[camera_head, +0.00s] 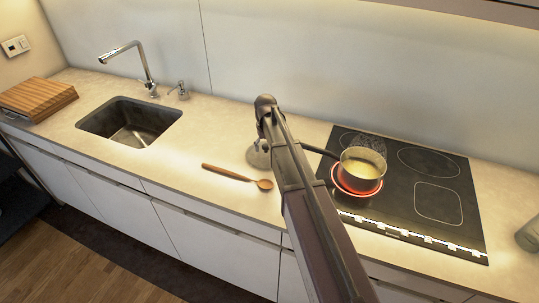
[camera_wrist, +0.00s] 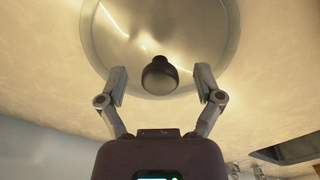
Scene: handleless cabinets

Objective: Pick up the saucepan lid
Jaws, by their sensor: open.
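The saucepan lid (camera_wrist: 205,35) lies on the countertop, its shiny disc filling the top of the wrist view. Its dark round knob (camera_wrist: 160,75) stands up in the middle. My gripper (camera_wrist: 161,86) is open, with one finger on each side of the knob and a visible gap to both. In the head view only part of the lid (camera_head: 256,158) shows beside my arm; the rest and the gripper's fingertips are hidden behind the arm.
The black hob (camera_head: 438,175) is to the right, with a saucepan (camera_head: 361,172) of yellowish contents on a glowing red ring, its handle pointing toward my arm. A wooden spoon (camera_head: 230,174) lies left of my arm. The sink (camera_head: 130,121) and a cutting board (camera_head: 38,97) are farther left.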

